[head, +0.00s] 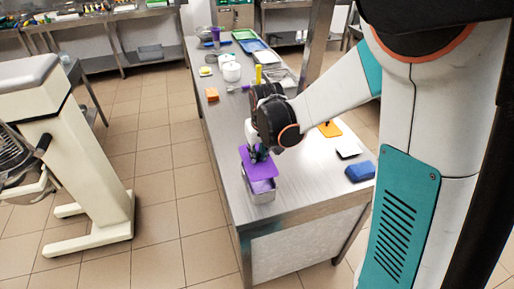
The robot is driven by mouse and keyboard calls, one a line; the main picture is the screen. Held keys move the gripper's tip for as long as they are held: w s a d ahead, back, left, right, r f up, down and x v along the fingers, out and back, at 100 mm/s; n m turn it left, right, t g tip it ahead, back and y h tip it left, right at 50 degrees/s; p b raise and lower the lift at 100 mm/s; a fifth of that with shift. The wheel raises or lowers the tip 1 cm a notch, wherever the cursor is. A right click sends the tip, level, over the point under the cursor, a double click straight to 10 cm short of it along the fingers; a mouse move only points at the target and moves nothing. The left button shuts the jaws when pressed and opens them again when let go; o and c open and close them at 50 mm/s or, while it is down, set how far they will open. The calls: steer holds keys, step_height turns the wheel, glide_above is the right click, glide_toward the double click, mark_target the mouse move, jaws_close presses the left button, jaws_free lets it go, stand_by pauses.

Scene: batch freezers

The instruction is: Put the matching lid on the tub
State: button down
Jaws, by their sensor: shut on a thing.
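My gripper (258,154) is shut on a flat purple lid (265,173) near the front left of the steel table. A small silver tub (262,197) stands upright close to the table's left edge. Purple content shows in the tub's open top. The lid is at the tub's far side and overlaps part of its opening in the picture. I cannot tell whether the lid touches the rim. The gripper and wrist hide part of the lid. An orange flat piece (330,129) and a white flat piece (347,146) lie to the right.
A blue block (360,171) lies near the table's right edge. An orange block (212,94), a white pot (231,72) and trays (254,46) stand farther back. The steel table (300,190) is clear right of the tub. A cream machine (85,150) stands left across the aisle.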

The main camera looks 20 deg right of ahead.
mark_target(259, 162)
steer(key=shift+f+b, duration=2.3)
steer(key=shift+f, duration=0.9)
steer(key=shift+f+b, duration=0.15)
steer(key=shift+b, duration=0.35)
stand_by(0.4)
steer(key=c, duration=1.4)
jaws_free()
steer(key=shift+o, duration=0.5)
steer(key=o, duration=0.4)
steer(key=shift+c, duration=0.2)
